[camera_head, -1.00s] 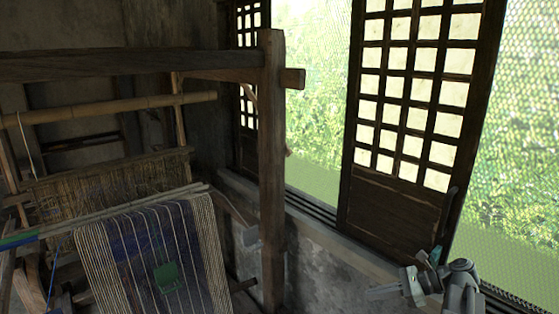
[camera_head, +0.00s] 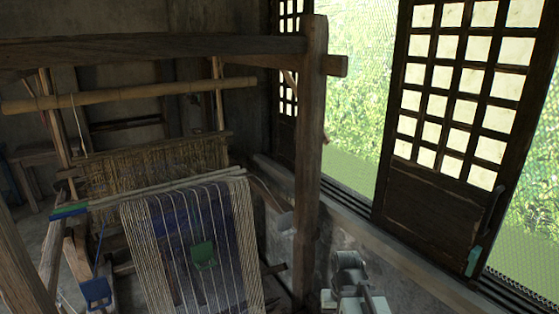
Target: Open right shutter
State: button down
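The right shutter (camera_head: 432,208) is a dark wooden sliding panel with a grid of pale panes above and a solid board below. It stands on the right, with open window gaps on both sides of it. A dark upright handle (camera_head: 491,212) is on its right edge, with a small teal piece (camera_head: 473,261) below. My gripper (camera_head: 355,300) is grey, low in the picture below the sill, left of the shutter and apart from it. I cannot tell whether its fingers are open or shut; it shows nothing held.
A wooden loom with striped cloth (camera_head: 190,250) fills the left and middle. Its upright post (camera_head: 311,160) stands between my view and the left shutter (camera_head: 288,60). A concrete sill with dark tracks (camera_head: 345,215) runs under the window.

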aim_at(470, 83)
jog(key=z, duration=1.05)
jog(key=k, duration=0.65)
jog(key=u, duration=1.6)
jog(key=i, duration=0.5)
jog(key=z, duration=0.05)
